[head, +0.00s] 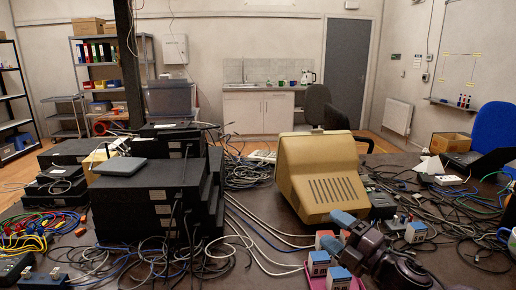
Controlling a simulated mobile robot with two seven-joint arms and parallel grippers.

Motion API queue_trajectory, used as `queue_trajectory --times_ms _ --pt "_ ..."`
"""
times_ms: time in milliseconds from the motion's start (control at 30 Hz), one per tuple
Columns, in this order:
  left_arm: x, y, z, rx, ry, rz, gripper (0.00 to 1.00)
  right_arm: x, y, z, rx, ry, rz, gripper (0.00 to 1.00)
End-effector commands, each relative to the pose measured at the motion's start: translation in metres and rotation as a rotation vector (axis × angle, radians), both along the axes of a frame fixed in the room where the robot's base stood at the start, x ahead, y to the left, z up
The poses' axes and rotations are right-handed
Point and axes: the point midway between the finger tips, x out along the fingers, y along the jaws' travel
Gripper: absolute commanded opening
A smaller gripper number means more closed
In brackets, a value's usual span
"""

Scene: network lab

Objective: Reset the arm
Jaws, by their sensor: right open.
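My right gripper (338,233) is at the lower right of the head view, its dark arm coming in from the bottom right corner. Its two blue-grey fingers are apart, and I see nothing clearly held between them. It is above or just behind a pink tray (308,283) with small blue, white and red blocks (318,263). Exact contact with the blocks cannot be told. My left gripper is not in view.
A beige monitor casing (318,178) stands just behind my right gripper. Black stacked boxes (140,205) fill the left-centre of the table. Loose cables (250,240) cover much of the surface.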

Motion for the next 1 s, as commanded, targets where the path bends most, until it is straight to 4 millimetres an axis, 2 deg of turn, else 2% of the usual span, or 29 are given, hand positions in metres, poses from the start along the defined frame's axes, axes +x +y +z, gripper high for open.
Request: queue_trajectory --times_ms 100,267,367,600,800,1000 --pt "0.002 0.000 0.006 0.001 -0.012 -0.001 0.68 -0.016 -0.014 -0.033 0.230 0.218 -0.117 0.68" --pt "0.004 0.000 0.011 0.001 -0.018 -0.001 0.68 -0.044 -0.035 -0.083 0.486 0.480 -0.262 0.68" --pt "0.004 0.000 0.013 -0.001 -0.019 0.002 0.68 -0.068 -0.047 -0.115 0.622 0.622 -0.347 0.68" --pt "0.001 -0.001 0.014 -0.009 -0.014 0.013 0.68 -0.141 -0.070 -0.184 0.885 0.880 -0.531 0.68" --pt "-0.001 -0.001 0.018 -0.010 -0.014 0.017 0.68 -0.212 -0.088 -0.228 1.041 0.995 -0.680 0.68" --pt "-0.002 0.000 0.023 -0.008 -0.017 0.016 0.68 -0.280 -0.100 -0.264 1.114 1.075 -0.825 0.68"
